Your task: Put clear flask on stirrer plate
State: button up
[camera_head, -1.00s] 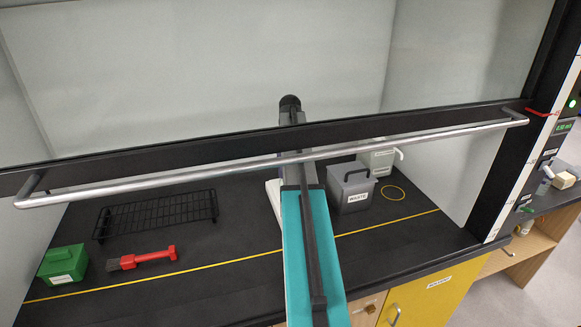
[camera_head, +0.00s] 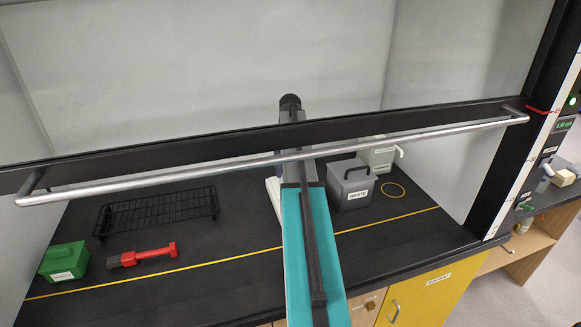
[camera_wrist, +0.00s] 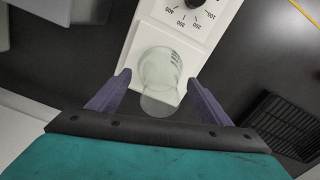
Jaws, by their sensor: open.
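The clear flask (camera_wrist: 158,72) shows in the wrist view, seen from above, over the square top of the white stirrer plate (camera_wrist: 183,100). It appears to stand on that top, its mouth end toward my gripper. My gripper (camera_wrist: 160,84) is open, with one purple finger on each side of the flask and a visible gap at both sides. The stirrer's knob and number scale lie beyond the flask.
A black wire rack (camera_head: 158,212), a green box (camera_head: 64,262) and a red-handled brush (camera_head: 146,254) lie to the left. A grey waste container (camera_head: 351,187) stands right of my arm. The hood's sash handle (camera_head: 220,166) crosses in front of the arm.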

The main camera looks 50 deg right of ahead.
jog(key=shift+r, duration=0.2)
jog(key=shift+r+b, duration=1.6)
jog(key=shift+r, duration=4.25)
jog(key=shift+f, duration=0.1)
